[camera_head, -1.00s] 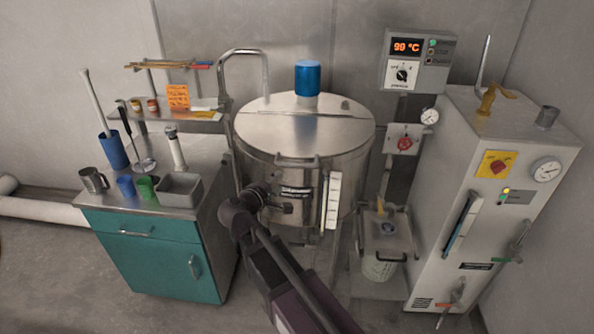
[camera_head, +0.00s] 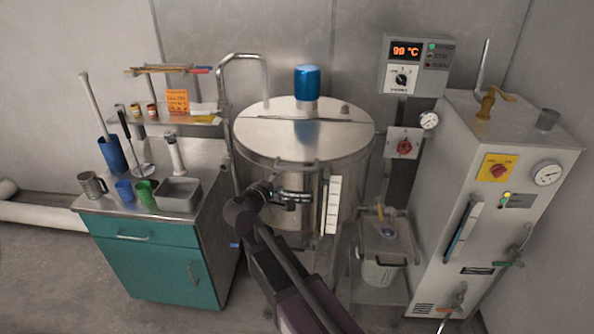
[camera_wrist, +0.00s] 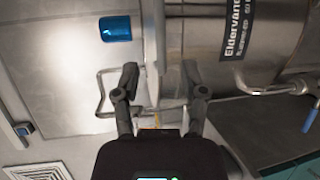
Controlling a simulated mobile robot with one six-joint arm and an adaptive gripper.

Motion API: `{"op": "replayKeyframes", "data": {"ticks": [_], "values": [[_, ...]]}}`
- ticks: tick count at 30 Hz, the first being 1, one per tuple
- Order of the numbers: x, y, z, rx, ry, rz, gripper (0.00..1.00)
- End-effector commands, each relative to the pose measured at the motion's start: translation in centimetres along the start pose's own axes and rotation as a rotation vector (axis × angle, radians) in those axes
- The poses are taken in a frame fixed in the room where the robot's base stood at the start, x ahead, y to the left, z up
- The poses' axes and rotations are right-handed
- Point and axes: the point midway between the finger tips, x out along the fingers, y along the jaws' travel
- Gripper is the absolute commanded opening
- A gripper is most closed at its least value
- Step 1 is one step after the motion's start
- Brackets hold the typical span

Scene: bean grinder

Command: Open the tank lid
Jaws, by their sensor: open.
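The steel tank (camera_head: 270,178) stands in the middle of the head view. Its round lid (camera_head: 275,137) lies flat and closed, with a hinge line across it and a blue cylinder (camera_head: 306,83) behind. A bar handle (camera_head: 297,162) is at the lid's front edge. My gripper (camera_head: 290,195) is in front of the tank wall, just below that handle. In the wrist view my gripper (camera_wrist: 160,82) is open, its two fingers apart. The looped handle (camera_wrist: 100,92) shows there beside and partly behind the left finger. I cannot tell whether they touch.
A teal cabinet (camera_head: 155,262) with cups and a tray stands to the left. A bent pipe (camera_head: 245,56) rises at the tank's left. A bucket (camera_head: 380,272) and a grey machine (camera_head: 440,230) stand to the right. A white gauge strip (camera_head: 333,205) is beside my gripper.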

Motion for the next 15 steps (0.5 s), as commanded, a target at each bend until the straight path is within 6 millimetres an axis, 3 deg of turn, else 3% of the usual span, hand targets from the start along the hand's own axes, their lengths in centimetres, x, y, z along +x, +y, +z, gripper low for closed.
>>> {"op": "replayKeyframes", "data": {"ticks": [15], "values": [[7.9, -0.1, -0.2, -0.001, 0.000, 0.000, 0.55]]}}
